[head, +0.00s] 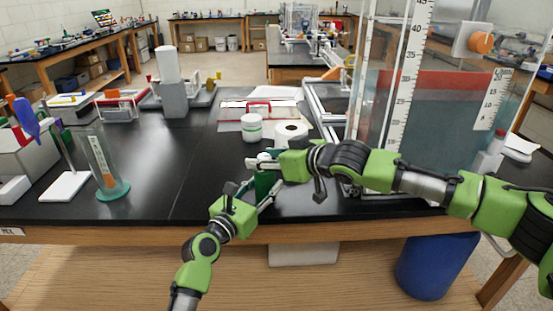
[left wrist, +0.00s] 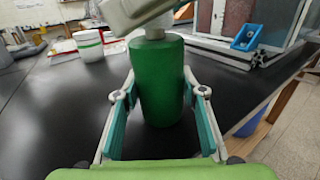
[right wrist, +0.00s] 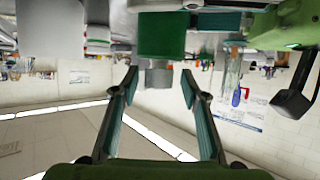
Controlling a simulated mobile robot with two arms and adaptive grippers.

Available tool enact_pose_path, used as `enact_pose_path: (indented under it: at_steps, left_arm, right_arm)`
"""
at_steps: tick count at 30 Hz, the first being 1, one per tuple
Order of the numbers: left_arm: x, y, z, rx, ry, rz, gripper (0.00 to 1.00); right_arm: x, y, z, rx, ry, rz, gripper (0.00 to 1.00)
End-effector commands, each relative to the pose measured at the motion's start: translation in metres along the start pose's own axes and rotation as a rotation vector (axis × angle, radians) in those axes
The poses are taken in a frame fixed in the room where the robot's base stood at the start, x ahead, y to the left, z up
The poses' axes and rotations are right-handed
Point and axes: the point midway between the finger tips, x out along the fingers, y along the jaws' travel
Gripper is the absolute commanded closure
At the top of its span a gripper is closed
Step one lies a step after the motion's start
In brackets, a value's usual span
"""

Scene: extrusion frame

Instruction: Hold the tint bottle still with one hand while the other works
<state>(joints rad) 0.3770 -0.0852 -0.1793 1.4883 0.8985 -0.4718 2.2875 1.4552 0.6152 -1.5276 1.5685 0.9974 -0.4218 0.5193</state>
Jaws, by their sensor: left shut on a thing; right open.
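The green tint bottle (head: 264,184) stands upright near the table's front edge. In the left wrist view the bottle (left wrist: 160,85) fills the space between the fingers of my left gripper (left wrist: 161,94), which is shut on its body. A grey-white cap (left wrist: 155,33) shows on top, partly hidden by my right gripper. My right gripper (head: 262,163) is above the bottle, at cap height. In the right wrist view, which is upside down, its fingers (right wrist: 160,80) are open with the cap (right wrist: 158,76) between their tips, and I see no contact.
A white jar with a green band (head: 251,127) and a white tape roll (head: 291,132) stand just behind. A large tank with scales (head: 400,100) stands to the right. A glass cylinder on a green base (head: 112,190) stands at left. The black tabletop (head: 180,205) between is clear.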

Motion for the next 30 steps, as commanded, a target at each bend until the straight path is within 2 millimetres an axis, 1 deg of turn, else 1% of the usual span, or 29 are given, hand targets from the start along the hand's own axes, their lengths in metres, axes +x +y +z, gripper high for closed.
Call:
enact_pose_path:
  at_steps: [5,12,16,21,30]
  left_arm:
    - [0.000,0.000,0.000,0.000,-0.001,0.001,0.87]
    - [0.000,0.000,0.000,0.000,0.000,0.000,0.87]
    - [0.000,0.000,0.000,0.000,0.000,0.000,0.87]
    - [0.000,0.000,0.000,0.000,-0.001,0.001,0.87]
    - [0.000,0.000,0.000,0.001,-0.001,0.001,0.87]
  right_arm:
    - [-0.030,0.002,0.000,0.001,0.001,0.002,0.59]
    - [-0.081,0.002,0.001,0.001,0.000,0.002,0.59]
    - [-0.100,0.002,0.001,0.002,-0.002,0.002,0.59]
    - [-0.112,0.001,0.001,0.001,-0.001,0.000,0.59]
    - [-0.113,0.000,0.001,0.001,-0.002,0.000,0.59]
